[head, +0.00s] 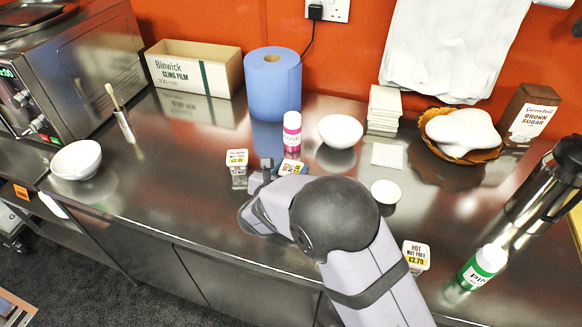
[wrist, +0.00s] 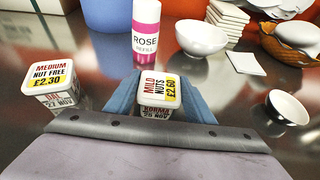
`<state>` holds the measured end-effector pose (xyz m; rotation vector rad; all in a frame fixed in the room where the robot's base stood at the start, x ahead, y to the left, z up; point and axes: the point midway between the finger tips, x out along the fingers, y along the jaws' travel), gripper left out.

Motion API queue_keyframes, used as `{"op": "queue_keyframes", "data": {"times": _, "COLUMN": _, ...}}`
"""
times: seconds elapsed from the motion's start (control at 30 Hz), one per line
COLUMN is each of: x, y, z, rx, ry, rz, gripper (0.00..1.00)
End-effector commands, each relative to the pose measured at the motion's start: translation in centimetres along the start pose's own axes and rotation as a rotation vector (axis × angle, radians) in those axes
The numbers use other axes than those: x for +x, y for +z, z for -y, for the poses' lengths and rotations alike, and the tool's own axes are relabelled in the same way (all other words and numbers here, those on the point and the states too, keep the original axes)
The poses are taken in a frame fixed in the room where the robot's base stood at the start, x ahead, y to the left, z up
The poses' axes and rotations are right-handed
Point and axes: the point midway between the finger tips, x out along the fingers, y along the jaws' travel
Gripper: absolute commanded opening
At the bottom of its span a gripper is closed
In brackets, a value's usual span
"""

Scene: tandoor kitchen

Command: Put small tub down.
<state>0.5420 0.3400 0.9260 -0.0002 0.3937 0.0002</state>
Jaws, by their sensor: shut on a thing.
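My gripper (wrist: 159,103) is shut on a small tub (wrist: 157,93) whose lid reads "MILD NUTS £2.60". In the head view the same tub (head: 291,167) shows just beyond my wrist, partly hidden by my arm. I cannot tell whether its base touches the steel counter (head: 200,170). A second tub, labelled "MEDIUM NUT FREE £2.30" (wrist: 55,80), stands on the counter to the left; it also shows in the head view (head: 237,158). A third tub, "HOT NUT FREE £2.70" (head: 416,254), stands at the front right.
A pink-labelled rose bottle (wrist: 146,28) stands close behind the held tub. A white bowl (head: 340,130), a small dish (head: 385,192) and stacked tiles (head: 383,108) are to the right. A blue roll (head: 272,85) stands behind. The counter's left-middle is clear.

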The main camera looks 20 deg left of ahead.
Motion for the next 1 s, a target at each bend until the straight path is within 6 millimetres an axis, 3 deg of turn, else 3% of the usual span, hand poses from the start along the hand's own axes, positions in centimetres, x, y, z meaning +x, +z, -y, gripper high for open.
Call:
{"op": "queue_keyframes", "data": {"times": 0.37, "x": 0.16, "y": -0.31, "z": -0.03, "rx": 0.001, "ry": 0.0, "rz": 0.002, "gripper": 0.23}}
{"op": "queue_keyframes", "data": {"times": 0.4, "x": 0.16, "y": -0.36, "z": -0.01, "rx": 0.0, "ry": 0.0, "rz": 0.001, "gripper": 0.51}}
{"op": "queue_keyframes", "data": {"times": 0.47, "x": 0.12, "y": -0.26, "z": -0.01, "rx": 0.0, "ry": 0.0, "rz": 0.001, "gripper": 0.65}}
{"op": "queue_keyframes", "data": {"times": 0.5, "x": 0.12, "y": -0.26, "z": -0.01, "rx": 0.0, "ry": 0.0, "rz": 0.001, "gripper": 0.67}}
{"op": "queue_keyframes", "data": {"times": 1.0, "x": -0.67, "y": 0.0, "z": -0.13, "rx": 0.0, "ry": 0.003, "rz": 0.001, "gripper": 0.67}}
